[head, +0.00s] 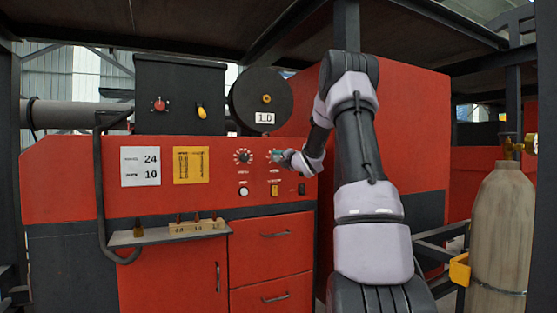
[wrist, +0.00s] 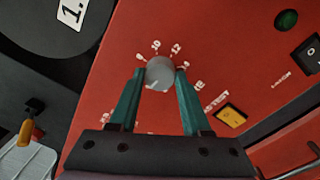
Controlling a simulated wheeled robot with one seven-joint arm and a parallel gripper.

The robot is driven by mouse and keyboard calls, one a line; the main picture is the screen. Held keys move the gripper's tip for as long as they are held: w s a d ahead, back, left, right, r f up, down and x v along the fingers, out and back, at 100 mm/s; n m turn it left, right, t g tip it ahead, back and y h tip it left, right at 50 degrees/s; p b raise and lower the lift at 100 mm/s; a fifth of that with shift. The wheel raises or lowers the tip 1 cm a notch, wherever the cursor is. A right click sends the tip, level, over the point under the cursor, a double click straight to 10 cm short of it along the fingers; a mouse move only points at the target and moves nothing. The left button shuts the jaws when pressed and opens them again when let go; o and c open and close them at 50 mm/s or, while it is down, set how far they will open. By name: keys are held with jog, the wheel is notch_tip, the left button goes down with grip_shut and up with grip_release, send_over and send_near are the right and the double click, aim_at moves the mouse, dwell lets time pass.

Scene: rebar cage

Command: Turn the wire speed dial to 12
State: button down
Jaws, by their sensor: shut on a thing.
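The dial in my grip is a round grey knob (wrist: 160,72) on the red panel, ringed by white numbers; 10 and 12 are readable on its upper side in the wrist view. My gripper (wrist: 156,78) has its two green fingers shut on the knob, one on each side. A pale mark shows on the knob's lower left, but I cannot tell which number it points to. In the head view my gripper (head: 281,156) is at the right of two dials and largely hides it. The left dial (head: 243,156) is uncovered.
A white card (head: 140,166) reads 24 and 10. A shelf (head: 168,235) juts out at left; a gas cylinder (head: 500,225) stands at right.

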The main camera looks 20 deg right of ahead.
jog(key=m, duration=1)
jog(key=shift+m+h, duration=0.3)
jog(key=shift+h, duration=0.1)
jog(key=m, duration=0.4)
jog(key=shift+m, duration=0.4)
jog(key=m, duration=0.4)
jog(key=shift+m+h, duration=0.4)
jog(key=m, duration=0.4)
jog(key=shift+m+g, duration=0.3)
jog(key=m, duration=0.3)
jog(key=shift+m, duration=0.4)
jog(key=m, duration=0.3)
jog(key=shift+m+g, duration=0.3)
jog(key=shift+m, duration=1.7)
